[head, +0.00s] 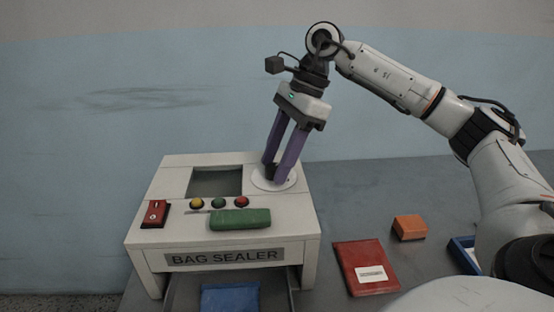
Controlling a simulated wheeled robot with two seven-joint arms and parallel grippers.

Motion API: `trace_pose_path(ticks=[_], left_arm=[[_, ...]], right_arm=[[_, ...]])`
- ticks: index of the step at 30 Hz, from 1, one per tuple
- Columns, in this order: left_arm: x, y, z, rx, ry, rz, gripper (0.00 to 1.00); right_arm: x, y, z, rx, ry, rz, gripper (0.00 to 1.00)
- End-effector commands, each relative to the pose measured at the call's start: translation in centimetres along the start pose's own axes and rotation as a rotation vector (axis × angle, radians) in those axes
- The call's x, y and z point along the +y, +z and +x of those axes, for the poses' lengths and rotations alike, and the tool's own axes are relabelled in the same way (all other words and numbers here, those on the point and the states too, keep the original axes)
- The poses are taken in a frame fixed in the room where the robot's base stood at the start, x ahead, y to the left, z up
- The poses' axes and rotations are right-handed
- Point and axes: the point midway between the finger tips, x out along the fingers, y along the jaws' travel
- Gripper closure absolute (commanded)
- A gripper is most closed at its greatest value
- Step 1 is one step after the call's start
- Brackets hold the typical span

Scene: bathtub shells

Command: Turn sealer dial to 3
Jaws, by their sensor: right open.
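The bag sealer (225,257) is a cream box on the grey table. Its dial (262,182) shows as a round white plate on the top right. My right gripper (276,176) points down at the dial, with its purple fingers on either side of the dial's middle. The fingers look a little apart; the knob between them is mostly hidden, and I cannot tell whether they touch it. No dial numbers are readable. My left gripper is not in view.
The sealer's top also holds a dark window (216,181), a red switch (155,213), several coloured buttons and a green block (240,219). A blue bag (230,297) lies in front below. A red packet (366,267), orange block (409,227) and blue tray (464,257) stand right.

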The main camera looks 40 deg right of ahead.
Motion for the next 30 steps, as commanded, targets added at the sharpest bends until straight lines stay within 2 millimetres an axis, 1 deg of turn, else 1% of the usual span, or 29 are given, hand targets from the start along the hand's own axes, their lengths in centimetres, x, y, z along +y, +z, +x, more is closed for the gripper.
trace_pose_path(ticks=[5,6,13,23,30], left_arm=[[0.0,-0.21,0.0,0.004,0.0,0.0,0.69],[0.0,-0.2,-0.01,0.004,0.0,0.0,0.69],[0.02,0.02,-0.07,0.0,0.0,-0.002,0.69],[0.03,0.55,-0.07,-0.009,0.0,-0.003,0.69],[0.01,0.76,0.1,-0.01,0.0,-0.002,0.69]], right_arm=[[0.0,-0.02,0.02,0.0,0.0,0.0,0.54],[-0.01,-0.01,0.01,0.0,0.0,0.0,0.56],[-0.01,-0.01,-0.01,0.0,0.0,0.0,0.94],[0.03,-0.04,0.01,0.001,-0.017,0.039,0.95],[0.17,-0.07,0.06,0.002,-0.071,0.169,0.95]])
